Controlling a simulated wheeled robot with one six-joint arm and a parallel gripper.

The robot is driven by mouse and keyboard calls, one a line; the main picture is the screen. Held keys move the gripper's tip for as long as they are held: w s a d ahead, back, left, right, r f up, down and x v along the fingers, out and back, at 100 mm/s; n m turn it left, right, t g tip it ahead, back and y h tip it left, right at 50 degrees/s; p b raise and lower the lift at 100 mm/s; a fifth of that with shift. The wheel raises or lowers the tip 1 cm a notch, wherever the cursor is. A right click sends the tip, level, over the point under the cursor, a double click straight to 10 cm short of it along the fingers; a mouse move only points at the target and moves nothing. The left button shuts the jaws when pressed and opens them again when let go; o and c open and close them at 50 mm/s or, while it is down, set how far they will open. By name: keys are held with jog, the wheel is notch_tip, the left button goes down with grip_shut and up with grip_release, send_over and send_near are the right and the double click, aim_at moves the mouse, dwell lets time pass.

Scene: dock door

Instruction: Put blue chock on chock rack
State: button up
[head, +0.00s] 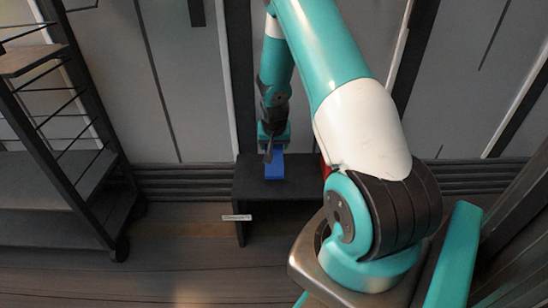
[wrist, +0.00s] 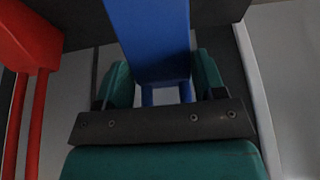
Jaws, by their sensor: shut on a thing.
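The blue chock (head: 274,168) is in my gripper (head: 270,148), seen over the top of a low dark stand with a small pale label, which looks like the chock rack (head: 248,186). In the wrist view the blue chock (wrist: 150,35) passes between the two teal fingers of my gripper (wrist: 163,80), which are shut on it. The label is too small to read. I cannot tell whether the chock touches the rack's top. My arm hides the rack's right part.
A red object (wrist: 32,40) with rod-like legs is at the left in the wrist view; a sliver of red (head: 323,168) shows beside my arm. A dark wheeled shelf (head: 62,185) stands left. Grey door panels (head: 180,80) are behind. Floor is clear between shelf and rack.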

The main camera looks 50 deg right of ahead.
aim_at(274, 151)
jog(key=shift+f+b, duration=0.85)
jog(key=shift+f, duration=1.15)
jog(key=shift+f, duration=0.1)
jog(key=o, duration=1.4)
jog(key=shift+f, duration=0.1)
